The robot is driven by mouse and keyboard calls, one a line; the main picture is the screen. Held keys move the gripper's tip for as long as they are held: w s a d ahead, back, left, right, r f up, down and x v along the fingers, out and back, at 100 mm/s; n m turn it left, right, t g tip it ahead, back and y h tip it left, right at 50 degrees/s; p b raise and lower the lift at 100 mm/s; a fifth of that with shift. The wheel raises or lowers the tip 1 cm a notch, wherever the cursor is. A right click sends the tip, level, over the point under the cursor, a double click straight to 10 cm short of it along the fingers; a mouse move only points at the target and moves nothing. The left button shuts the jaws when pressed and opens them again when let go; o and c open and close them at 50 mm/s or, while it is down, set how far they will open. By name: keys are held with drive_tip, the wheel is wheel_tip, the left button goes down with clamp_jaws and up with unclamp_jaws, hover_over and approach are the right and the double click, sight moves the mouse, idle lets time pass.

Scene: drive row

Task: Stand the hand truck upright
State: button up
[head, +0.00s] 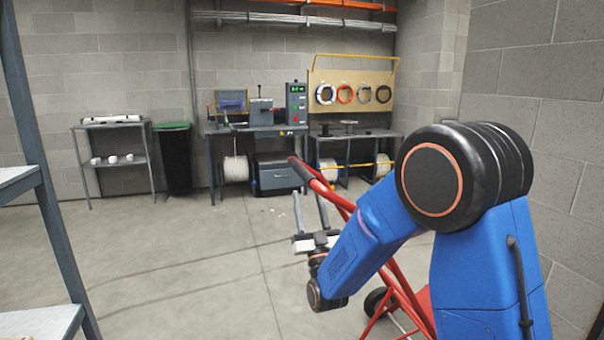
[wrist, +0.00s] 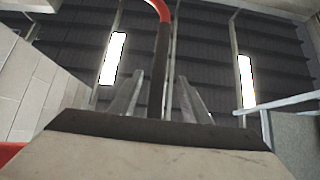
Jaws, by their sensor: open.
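The red hand truck (head: 332,196) leans at a slant at centre right in the head view, its handle end up and to the left. Its black grip (head: 301,171) is at the top, and a dark wheel (head: 376,302) touches the floor. My arm hides much of its frame. My gripper (head: 309,199) is open, its two fingers pointing up just below the grip. In the wrist view the black grip (wrist: 160,75) and its red tube show between the fingertips (wrist: 160,92) of my gripper. I cannot tell whether they touch.
A workbench with machines (head: 262,131) and a bench with cable spools (head: 352,140) stand at the back wall. A dark bin (head: 174,160) and small shelf (head: 112,128) stand at back left. A near rack (head: 45,190) is at left. The middle floor is clear.

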sight(302, 172)
drive_tip(key=x, duration=0.9)
drive_tip(key=shift+w+r, duration=0.1)
drive_tip(key=shift+r, duration=0.05)
drive_tip(key=shift+c, duration=0.6)
clamp_jaws()
